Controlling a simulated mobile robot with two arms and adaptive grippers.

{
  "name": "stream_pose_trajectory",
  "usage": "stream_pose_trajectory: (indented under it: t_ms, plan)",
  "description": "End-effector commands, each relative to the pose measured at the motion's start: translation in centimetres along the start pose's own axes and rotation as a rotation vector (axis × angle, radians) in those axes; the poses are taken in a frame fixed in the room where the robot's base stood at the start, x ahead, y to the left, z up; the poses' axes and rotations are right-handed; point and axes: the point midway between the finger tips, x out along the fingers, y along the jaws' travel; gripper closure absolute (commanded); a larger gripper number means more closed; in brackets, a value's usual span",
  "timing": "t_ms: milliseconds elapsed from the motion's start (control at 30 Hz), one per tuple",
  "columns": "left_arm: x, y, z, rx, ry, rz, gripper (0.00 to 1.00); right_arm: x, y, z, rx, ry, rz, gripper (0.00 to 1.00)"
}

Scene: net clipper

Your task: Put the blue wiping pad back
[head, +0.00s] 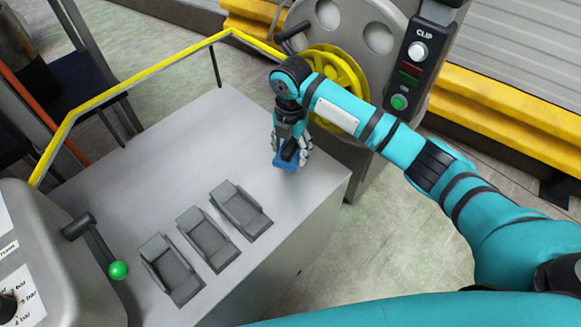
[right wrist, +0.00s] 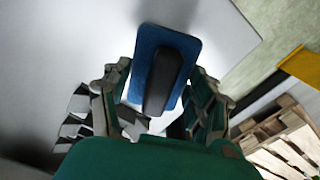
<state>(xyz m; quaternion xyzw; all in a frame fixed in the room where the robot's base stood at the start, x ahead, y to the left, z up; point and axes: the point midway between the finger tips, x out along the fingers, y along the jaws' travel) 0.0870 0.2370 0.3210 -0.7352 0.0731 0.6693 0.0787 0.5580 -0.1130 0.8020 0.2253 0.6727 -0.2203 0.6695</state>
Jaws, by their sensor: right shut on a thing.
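The blue wiping pad (right wrist: 187,46) has a dark handle (right wrist: 166,80) along its top. In the right wrist view it sits between the fingers of my right gripper (right wrist: 160,105), which is shut on it. In the head view the right gripper (head: 291,152) points down near the right part of the grey table top, and the blue pad (head: 287,166) shows below its fingers. The pad is at or just above the surface; I cannot tell if it touches. My left gripper is not in view.
Several grey holders (head: 207,238) stand in a row on the grey table (head: 150,160), left of and nearer than the pad. A yellow rail (head: 150,88) runs along the back. A clip button panel (head: 411,70) stands behind my right arm.

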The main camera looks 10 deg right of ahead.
Motion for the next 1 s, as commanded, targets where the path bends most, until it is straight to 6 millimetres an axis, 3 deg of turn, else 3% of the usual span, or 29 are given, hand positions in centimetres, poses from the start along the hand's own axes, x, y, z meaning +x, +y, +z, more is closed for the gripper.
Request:
stream_pose_trajectory:
  t_ms: [100, 500, 867, 900, 1000]
  plan:
    - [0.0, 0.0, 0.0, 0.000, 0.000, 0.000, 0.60, 1.9, 0.0, 0.0, 0.001, 0.001, 0.001, 0.92]
    - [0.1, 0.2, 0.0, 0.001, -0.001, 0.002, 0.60, 6.3, -0.1, 0.0, 0.002, 0.000, 0.000, 0.92]
    - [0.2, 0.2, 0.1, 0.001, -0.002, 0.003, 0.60, 6.8, -0.1, 0.1, 0.003, -0.002, 0.001, 0.92]
    - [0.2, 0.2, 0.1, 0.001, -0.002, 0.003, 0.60, 6.9, -0.1, 0.1, 0.003, -0.002, 0.001, 0.39]
    - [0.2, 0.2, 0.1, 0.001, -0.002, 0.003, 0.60, 6.9, -0.1, 0.1, 0.003, -0.002, 0.002, 0.26]
